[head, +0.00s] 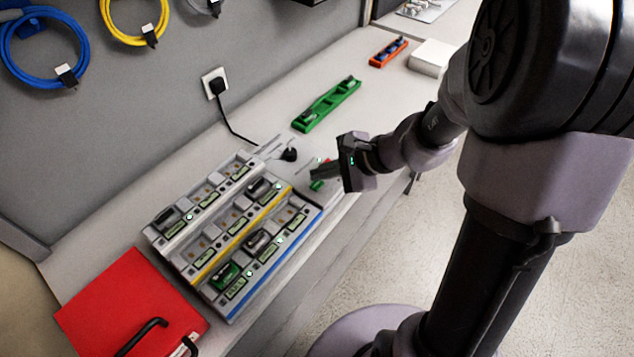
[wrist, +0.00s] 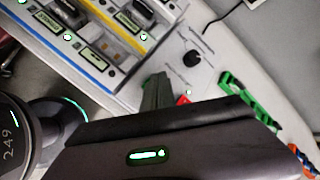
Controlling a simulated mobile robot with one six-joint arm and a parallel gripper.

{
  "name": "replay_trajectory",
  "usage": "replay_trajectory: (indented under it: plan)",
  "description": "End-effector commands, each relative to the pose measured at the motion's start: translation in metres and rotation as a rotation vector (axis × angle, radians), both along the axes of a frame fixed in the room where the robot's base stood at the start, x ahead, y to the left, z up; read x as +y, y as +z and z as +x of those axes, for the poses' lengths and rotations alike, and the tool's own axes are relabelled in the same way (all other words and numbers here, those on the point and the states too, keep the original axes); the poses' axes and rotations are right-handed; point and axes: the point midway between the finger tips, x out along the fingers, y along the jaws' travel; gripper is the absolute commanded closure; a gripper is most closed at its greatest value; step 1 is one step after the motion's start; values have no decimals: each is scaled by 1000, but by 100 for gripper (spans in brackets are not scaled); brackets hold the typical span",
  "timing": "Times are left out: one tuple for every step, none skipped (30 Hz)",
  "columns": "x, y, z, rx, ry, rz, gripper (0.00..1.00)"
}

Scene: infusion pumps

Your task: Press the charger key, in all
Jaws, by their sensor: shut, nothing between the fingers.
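The charger (head: 232,232) is a grey rack on the bench with several bays in rows edged grey, yellow and blue. Its right-end panel carries a black knob (head: 289,155), which also shows in the wrist view (wrist: 192,58). I cannot tell which one is the key. My gripper (head: 316,173) is shut and empty over the panel; its fingers (wrist: 157,92) point down towards it. I cannot tell whether they touch it.
Several bays hold dark modules, and one holds a green module (head: 226,275). A green holder (head: 327,104) and an orange holder (head: 388,52) lie further back. A red folder (head: 131,312) lies at the front left. A black plug (head: 217,86) sits in the wall socket.

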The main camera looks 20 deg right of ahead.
Motion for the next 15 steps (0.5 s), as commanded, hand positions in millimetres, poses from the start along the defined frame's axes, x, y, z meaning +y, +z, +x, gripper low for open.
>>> replay_trajectory:
  plan:
    - [0, 0, 0, 0, 0, 0, 100]
    - [0, 0, 0, 0, 0, 0, 100]
    - [0, 0, 0, 0, 0, 0, 100]
    - [0, 0, 0, 0, 0, 0, 100]
    - [0, 0, 0, 0, 0, 0, 100]
    - [0, 0, 0, 0, 0, 0, 100]
    - [0, 0, 0, 0, 0, 0, 100]
    - [0, -1, 0, 0, 0, 0, 100]
    - [0, -2, 0, 0, 0, 0, 100]
    - [0, -3, 0, 0, 0, 0, 100]
    - [0, -4, 0, 0, 0, 0, 100]
    - [0, -6, 0, 0, 0, 0, 100]
    - [0, -7, 0, 0, 0, 0, 100]
    - [0, -8, 0, 0, 0, 0, 100]
    - [0, -9, 0, 0, 0, 0, 100]
